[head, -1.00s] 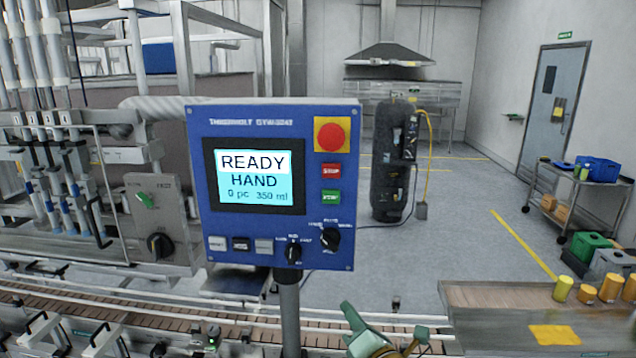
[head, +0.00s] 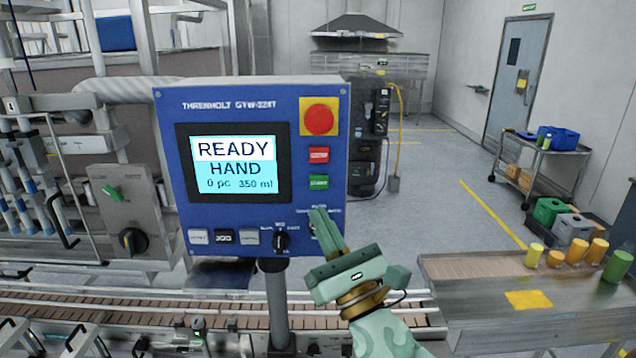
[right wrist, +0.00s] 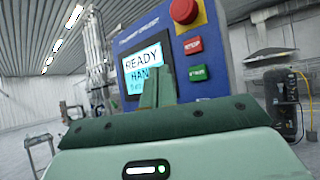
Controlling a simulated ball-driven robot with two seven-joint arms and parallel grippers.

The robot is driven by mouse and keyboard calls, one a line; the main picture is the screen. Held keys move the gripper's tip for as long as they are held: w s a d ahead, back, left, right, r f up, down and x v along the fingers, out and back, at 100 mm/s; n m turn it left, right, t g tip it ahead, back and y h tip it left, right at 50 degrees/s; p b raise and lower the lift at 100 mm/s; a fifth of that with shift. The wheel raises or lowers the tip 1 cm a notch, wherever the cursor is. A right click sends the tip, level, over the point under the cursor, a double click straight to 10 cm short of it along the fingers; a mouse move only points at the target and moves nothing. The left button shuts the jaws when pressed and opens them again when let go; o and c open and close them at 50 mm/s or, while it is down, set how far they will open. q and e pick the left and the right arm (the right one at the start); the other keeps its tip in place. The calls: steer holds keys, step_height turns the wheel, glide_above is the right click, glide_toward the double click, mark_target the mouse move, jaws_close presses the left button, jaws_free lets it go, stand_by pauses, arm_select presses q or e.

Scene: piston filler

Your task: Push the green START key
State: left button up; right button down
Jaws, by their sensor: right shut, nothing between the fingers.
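The green START key (head: 319,182) is on the right side of the blue control panel (head: 225,248), under a red key (head: 319,155). It also shows in the right wrist view (right wrist: 198,73). The panel's screen (head: 236,166) reads READY, HAND, 0 pc, 350 ml. My right gripper (head: 325,215) is shut and empty, with its fingers pointing up, below the START key. Its fingers cover part of the right-hand rotary knob. In the right wrist view the shut fingers (right wrist: 158,88) overlap the screen, to the left of the key. My left gripper is not in view.
A red emergency stop button (head: 320,117) on a yellow plate sits above the keys. Grey keys (head: 224,237) and a black knob (head: 281,241) line the panel's lower edge. A conveyor (head: 120,306) runs below. A bench (head: 465,269) with yellow and green containers stands at right.

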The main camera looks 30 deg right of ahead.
mark_target(319, 182)
steer(key=shift+w+d+b, duration=0.3)
steer(key=shift+w+d, duration=0.5)
steer(key=shift+w, duration=0.45)
steer(key=shift+w+d+b, duration=0.3)
steer(key=shift+w+d, duration=0.45)
steer(key=shift+w, duration=0.55)
steer(key=shift+w+d+b, duration=0.3)
steer(key=shift+w+d, duration=0.5)
steer(key=shift+w, duration=0.45)
steer(key=shift+w+d, duration=0.2)
steer(key=shift+w, duration=0.15)
